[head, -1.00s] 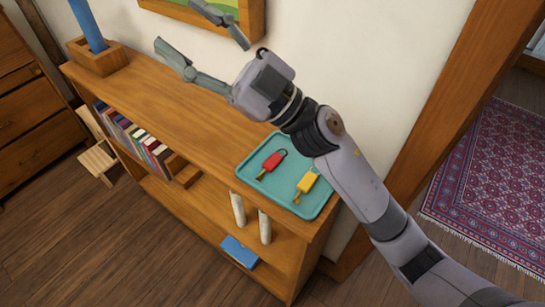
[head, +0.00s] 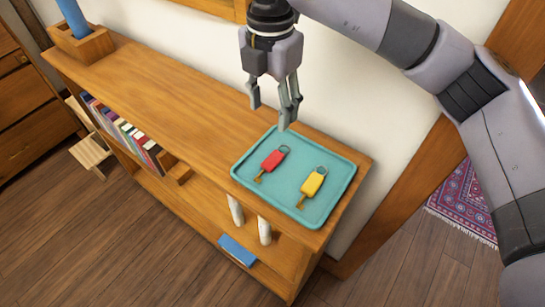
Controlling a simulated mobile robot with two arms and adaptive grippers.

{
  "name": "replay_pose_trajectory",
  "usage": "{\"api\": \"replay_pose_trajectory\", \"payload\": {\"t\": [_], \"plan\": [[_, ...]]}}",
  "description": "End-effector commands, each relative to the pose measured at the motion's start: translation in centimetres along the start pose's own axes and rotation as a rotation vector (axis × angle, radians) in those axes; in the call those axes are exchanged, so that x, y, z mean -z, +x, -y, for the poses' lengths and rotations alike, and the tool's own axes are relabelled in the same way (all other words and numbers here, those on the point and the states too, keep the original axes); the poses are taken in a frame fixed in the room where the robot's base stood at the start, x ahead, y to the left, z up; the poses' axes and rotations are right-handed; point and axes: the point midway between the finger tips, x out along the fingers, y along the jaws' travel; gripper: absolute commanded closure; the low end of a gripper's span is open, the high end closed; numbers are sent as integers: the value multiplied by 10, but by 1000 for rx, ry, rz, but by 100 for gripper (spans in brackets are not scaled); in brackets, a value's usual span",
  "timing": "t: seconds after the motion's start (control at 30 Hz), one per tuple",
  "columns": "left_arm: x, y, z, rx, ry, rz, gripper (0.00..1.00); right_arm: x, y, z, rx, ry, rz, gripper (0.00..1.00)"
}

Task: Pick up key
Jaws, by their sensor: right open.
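Two keys lie apart on a teal tray (head: 278,197) at the right end of the wooden shelf top. One has a red tag (head: 273,159) and lies on the left. The other has a yellow tag (head: 312,184) and lies on the right, nearer the tray's front corner. Each has a ring at its far end and a brass-coloured tip at its near end. My right gripper (head: 270,117) points down, open and empty, over the tray's back left edge, and appears above the red key. My left gripper is out of view.
The shelf top (head: 165,85) is clear left of the tray, up to a wooden box (head: 83,46) holding a blue object. Books (head: 122,129), white cylinders (head: 265,228) and a blue item (head: 237,250) sit on the shelves below. A wall stands behind.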

Motion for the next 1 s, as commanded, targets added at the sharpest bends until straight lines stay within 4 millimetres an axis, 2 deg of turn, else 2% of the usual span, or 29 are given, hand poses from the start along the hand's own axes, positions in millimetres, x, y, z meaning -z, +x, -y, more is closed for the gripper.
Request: {"api": "replay_pose_trajectory", "payload": {"t": [0.2, 0.4, 0.67, 0.83, 1.0], "plan": [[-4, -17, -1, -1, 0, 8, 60, 1, 47, 1, 4, -2, -7, 50], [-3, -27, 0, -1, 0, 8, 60, 2, 85, 0, 1, -3, -6, 50], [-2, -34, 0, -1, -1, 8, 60, 2, 104, 0, 1, -3, -7, 50], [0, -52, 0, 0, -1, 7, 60, 2, 127, -1, 3, -4, -8, 50], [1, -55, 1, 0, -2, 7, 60, 1, 148, -1, 1, -3, -7, 50]]}}
